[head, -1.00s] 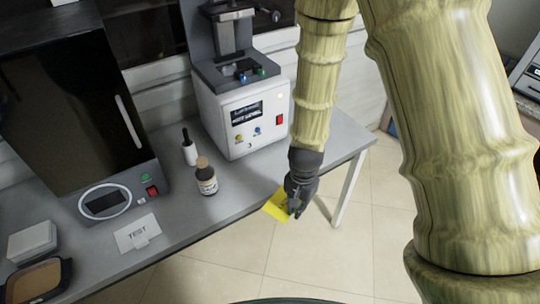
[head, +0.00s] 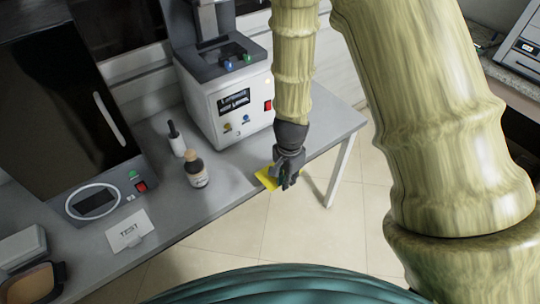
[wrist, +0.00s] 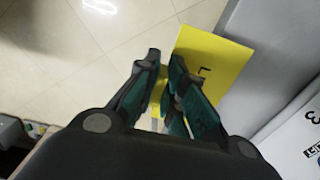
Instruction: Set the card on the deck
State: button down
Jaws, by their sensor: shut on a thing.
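A yellow card (head: 266,178) is in my gripper (head: 287,174) by the front edge of the grey bench top (head: 236,178). In the wrist view the card (wrist: 219,62) shows a dark letter, and part of it shows between the two fingers of my gripper (wrist: 165,66). The fingers are closed on the card and hide some of it. The card overlaps the bench edge in both views; I cannot tell its height above the bench. No surface is marked as the deck; the bench top is the flat surface nearest the card.
A white machine (head: 228,118) with a small display stands behind the gripper. A black-fronted unit (head: 62,100) is farther left. Floor lies in front.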

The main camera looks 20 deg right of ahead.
jog(key=w+p, duration=0.1)
jog(key=w, duration=0.2)
jog(key=w+p, duration=0.1)
jog(key=w, duration=0.3)
jog(key=w+a+f+p, duration=0.1)
jog(key=w, duration=0.3)
jog(key=shift+w+a+f+p, duration=0.1)
jog(key=shift+w+f+p, duration=0.15)
jog(key=shift+f+p, duration=0.25)
jog(key=shift+w+a+f+p, duration=0.1)
jog(key=shift+w+f+p, duration=0.15)
jog(key=shift+f+p, duration=0.65)
jog(key=shift+f, duration=0.2)
jog(key=shift+d+f, duration=0.1)
jog(key=shift+f, duration=0.05)
jog(key=c, duration=1.5)
grip_release()
jog(key=shift+f, duration=0.1)
